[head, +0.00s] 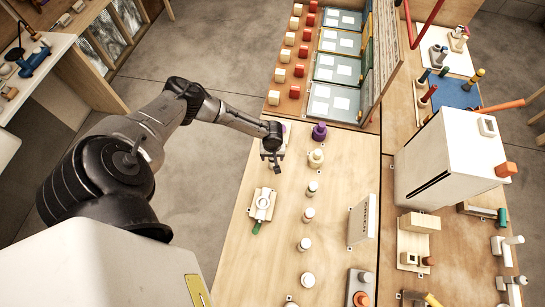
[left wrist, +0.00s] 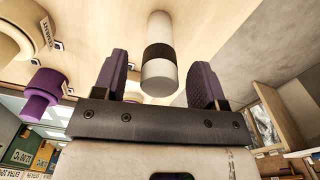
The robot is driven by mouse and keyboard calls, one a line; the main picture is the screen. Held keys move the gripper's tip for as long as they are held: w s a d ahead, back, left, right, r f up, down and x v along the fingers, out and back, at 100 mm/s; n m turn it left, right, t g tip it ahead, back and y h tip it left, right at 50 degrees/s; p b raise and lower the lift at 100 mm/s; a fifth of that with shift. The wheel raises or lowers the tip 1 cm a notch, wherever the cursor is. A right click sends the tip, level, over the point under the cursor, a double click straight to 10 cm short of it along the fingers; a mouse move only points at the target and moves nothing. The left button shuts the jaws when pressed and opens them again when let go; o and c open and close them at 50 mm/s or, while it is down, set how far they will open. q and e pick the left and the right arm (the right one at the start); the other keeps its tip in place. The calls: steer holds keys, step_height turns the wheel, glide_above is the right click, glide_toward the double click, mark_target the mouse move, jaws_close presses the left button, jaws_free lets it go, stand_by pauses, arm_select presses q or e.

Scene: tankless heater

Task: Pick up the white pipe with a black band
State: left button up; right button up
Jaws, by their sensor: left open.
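The white pipe with a black band (left wrist: 160,75) shows in the left wrist view, upper middle, with its rounded near end toward the camera. My left gripper (left wrist: 157,68) is open, with one purple-padded finger on each side of the pipe and a visible gap to both. How deep the pipe sits between the fingers I cannot tell. In the head view my left gripper (head: 272,157) is above the far left part of the wooden table (head: 285,215) and hides most of what is under it. My right gripper is not in view.
A purple knob (head: 319,131) and a cream fitting (head: 316,158) stand just right of the gripper. Several white knobs (head: 308,214) form a column nearer. A white valve fixture (head: 262,204) with a green handle lies nearer on the left. A white box (head: 450,160) stands right.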

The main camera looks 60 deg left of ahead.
arm_select(q)
steer(key=shift+f, duration=1.2)
steer(key=c, duration=1.2)
steer(key=shift+r, duration=0.15)
